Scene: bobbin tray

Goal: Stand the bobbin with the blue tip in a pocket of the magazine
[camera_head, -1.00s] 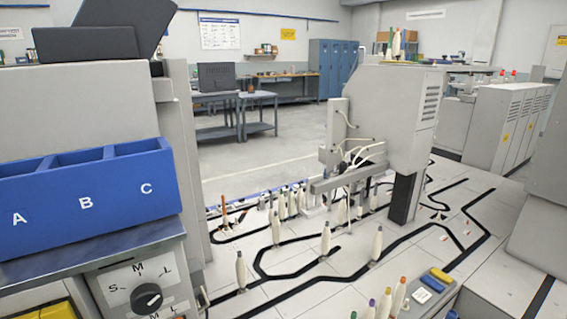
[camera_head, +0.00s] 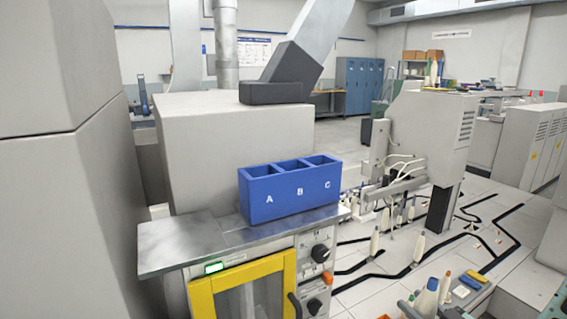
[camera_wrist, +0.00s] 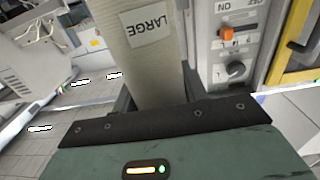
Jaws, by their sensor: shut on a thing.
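The bobbin with the blue tip (camera_head: 426,299) stands at the bottom right of the head view, cut by the picture edge. In the wrist view my gripper (camera_wrist: 157,90) is shut on a pale thick bobbin (camera_wrist: 150,65) with a "LARGE" label; its tip is out of that view. It appears to be the blue-tipped one. The blue magazine (camera_head: 272,206) has three open-topped pockets marked A, B and C, and sits on a metal shelf, left of and beyond the bobbin. The visible upper parts of the pockets look empty; their floors are hidden.
The metal shelf (camera_head: 190,243) tops a cabinet with a yellow-framed door (camera_head: 197,298) and knobs (camera_head: 320,252). A large grey housing (camera_head: 60,190) stands at left. An orange-tipped bobbin (camera_head: 442,290) is close to the blue-tipped one. More bobbins (camera_head: 419,247) stand on the tracked floor.

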